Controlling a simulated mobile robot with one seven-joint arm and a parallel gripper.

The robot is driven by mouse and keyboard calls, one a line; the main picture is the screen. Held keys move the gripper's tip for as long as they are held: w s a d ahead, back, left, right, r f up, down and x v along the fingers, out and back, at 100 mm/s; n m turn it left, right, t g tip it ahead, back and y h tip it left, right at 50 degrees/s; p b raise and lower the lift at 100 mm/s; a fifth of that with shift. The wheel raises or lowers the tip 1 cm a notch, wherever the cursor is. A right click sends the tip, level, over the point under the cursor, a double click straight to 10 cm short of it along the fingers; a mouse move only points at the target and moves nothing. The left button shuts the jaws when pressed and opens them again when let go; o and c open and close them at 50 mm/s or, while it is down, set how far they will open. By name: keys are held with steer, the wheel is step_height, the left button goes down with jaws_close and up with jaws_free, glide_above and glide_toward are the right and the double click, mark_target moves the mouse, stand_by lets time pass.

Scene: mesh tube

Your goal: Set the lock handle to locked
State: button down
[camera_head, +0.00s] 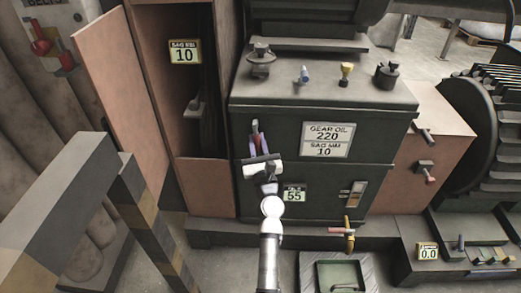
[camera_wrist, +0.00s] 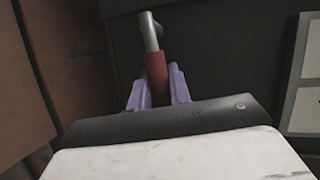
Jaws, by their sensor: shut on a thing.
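The handle (camera_wrist: 157,68) has a red grip and a grey metal end, and it stands upright in the wrist view. My gripper (camera_wrist: 158,90) has its purple fingers on both sides of the red grip and is shut on it. In the head view my gripper (camera_head: 259,144) is at the left front of the dark green gear oil cabinet (camera_head: 285,128). There the handle is small and partly hidden by the fingers. I cannot read any lock marking by it.
An open reddish door (camera_head: 118,95) and a tall compartment (camera_head: 190,130) stand to the left. A striped barrier (camera_head: 140,215) is at the lower left. A tap (camera_head: 349,235) juts out above a tray (camera_head: 309,275) at the lower right.

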steer(key=shift+a+f+m+h+b, duration=0.1)
steer(key=shift+a+m+h+b, duration=0.15)
steer(key=shift+m, duration=0.25)
steer(key=shift+a+m+h+b, duration=0.1)
steer(key=shift+m+h+b, duration=0.2)
steer(key=shift+m, duration=0.2)
steer(key=shift+t, duration=0.3)
steer(key=c, duration=1.3)
jaws_free()
steer(key=s+d+f+b, duration=0.1)
steer(key=s+d, duration=0.1)
steer(key=s, duration=1.2)
steer(key=shift+s+d, duration=0.3)
steer(key=shift+d, duration=0.05)
